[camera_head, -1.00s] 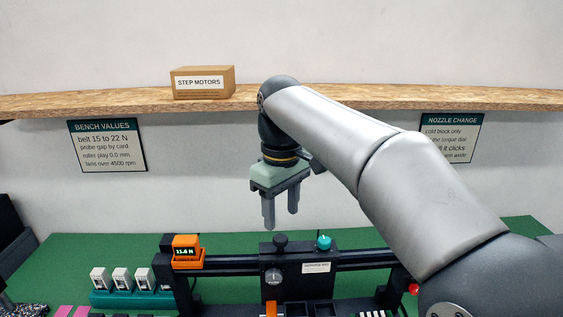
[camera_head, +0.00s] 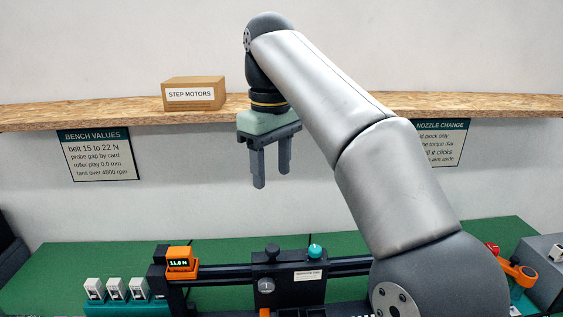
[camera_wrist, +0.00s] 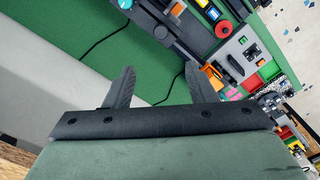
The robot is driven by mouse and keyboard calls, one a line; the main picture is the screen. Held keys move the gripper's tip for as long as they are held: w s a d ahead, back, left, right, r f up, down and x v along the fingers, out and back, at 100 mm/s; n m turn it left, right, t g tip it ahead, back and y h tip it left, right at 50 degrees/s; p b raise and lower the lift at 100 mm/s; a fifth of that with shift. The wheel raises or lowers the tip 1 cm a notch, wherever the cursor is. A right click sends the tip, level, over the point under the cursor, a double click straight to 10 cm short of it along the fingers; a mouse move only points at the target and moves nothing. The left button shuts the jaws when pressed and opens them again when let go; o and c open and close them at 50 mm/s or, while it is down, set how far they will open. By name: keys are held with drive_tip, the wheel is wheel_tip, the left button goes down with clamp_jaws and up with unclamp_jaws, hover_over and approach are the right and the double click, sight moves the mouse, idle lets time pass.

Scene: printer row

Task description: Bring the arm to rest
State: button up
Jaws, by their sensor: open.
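My gripper (camera_head: 272,170) hangs from my silver arm, fingers pointing down, in front of the back wall and above the far part of the green bench. Its two grey fingers are apart with nothing between them. In the wrist view my gripper (camera_wrist: 160,85) also shows both fingers spread and empty, with the green bench and a black cable beyond them. The fingers are clear of the bench and of the printer rail (camera_head: 225,273). My arm hides part of the right side of the bench and wall.
A cardboard box marked STEP MOTORS (camera_head: 194,94) stands on the wooden shelf (camera_head: 60,116) behind my gripper. An orange display (camera_head: 180,262) reading about 11.8 N sits on the rail. White modules (camera_head: 115,289) stand in a teal holder at the lower left. A grey unit (camera_head: 546,272) stands at the right.

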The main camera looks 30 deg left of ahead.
drive_tip(key=w+d+f+m, duration=0.1)
drive_tip(key=d+f+m, duration=0.4)
drive_tip(key=d, duration=0.7)
drive_tip(key=w+d+f+m, duration=0.1)
drive_tip(key=d+f+m, duration=0.2)
drive_tip(key=d+f, duration=0.7)
drive_tip(key=s+d+f+m, duration=0.3)
drive_tip(key=s+d+f, duration=0.3)
drive_tip(key=d, duration=0.3)
drive_tip(key=s+d+f+m+t+b, duration=0.1)
drive_tip(key=s+d+f+m, duration=0.3)
drive_tip(key=s+d+f, duration=0.3)
drive_tip(key=s+d, duration=0.2)
drive_tip(key=shift+d+f+m, duration=0.25)
drive_tip(key=shift+d+m, duration=0.05)
drive_tip(key=shift+d, duration=0.1)
drive_tip(key=shift+s, duration=0.1)
